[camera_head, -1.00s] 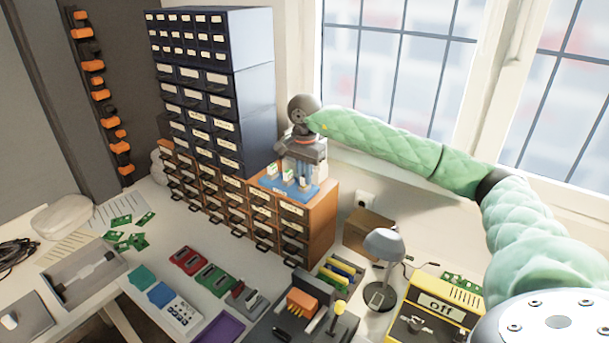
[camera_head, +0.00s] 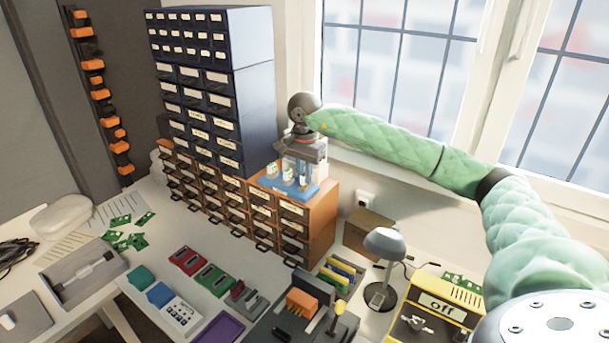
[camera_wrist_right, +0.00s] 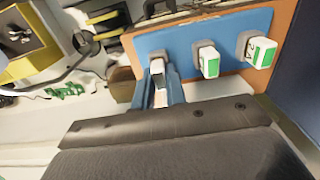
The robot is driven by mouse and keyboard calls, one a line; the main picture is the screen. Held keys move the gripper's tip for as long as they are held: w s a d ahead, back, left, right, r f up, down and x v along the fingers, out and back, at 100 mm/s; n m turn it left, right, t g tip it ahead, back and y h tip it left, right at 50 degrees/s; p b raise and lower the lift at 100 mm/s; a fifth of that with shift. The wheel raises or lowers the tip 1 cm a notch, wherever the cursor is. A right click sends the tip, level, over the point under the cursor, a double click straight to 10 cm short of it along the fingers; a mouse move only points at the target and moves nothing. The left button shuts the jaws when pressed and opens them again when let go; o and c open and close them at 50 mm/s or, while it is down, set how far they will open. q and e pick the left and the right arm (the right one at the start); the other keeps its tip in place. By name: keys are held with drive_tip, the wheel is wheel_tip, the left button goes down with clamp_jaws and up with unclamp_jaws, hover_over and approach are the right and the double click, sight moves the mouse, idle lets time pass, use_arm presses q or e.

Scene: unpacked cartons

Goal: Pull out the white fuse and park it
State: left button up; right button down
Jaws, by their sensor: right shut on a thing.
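A blue fuse board (camera_head: 283,189) lies on top of the brown drawer cabinet and carries a row of white fuses. Two fuses with green labels stand in it, the left one (camera_head: 271,171) and the middle one (camera_head: 287,174); both also show in the right wrist view (camera_wrist_right: 262,52) (camera_wrist_right: 209,60). My right gripper (camera_head: 303,181) points down at the right end of the row. Its blue fingers (camera_wrist_right: 158,88) are shut on the white fuse (camera_wrist_right: 157,68) at the board's end. I cannot tell whether this fuse is still seated. My left gripper is not in view.
A tall dark drawer tower (camera_head: 225,95) stands close to the left of my right gripper. A grey lamp (camera_head: 384,242), a cardboard box (camera_head: 368,228) and a yellow device marked "off" (camera_head: 437,307) stand to the right. Coloured modules and trays crowd the front bench.

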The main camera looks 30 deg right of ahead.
drive_tip(key=shift+f+b, duration=0.3)
idle(0.5)
drive_tip(key=c, duration=1.3)
unclamp_jaws()
drive_tip(key=shift+c, duration=0.2)
drive_tip(key=shift+r, duration=0.1)
drive_tip(key=shift+r+b, duration=0.4)
drive_tip(key=shift+r, duration=0.25)
wheel_tip(320, 180, up, 6)
drive_tip(key=shift+f+b, duration=0.25)
drive_tip(key=shift+b, duration=0.65)
drive_tip(key=shift+r, duration=0.45)
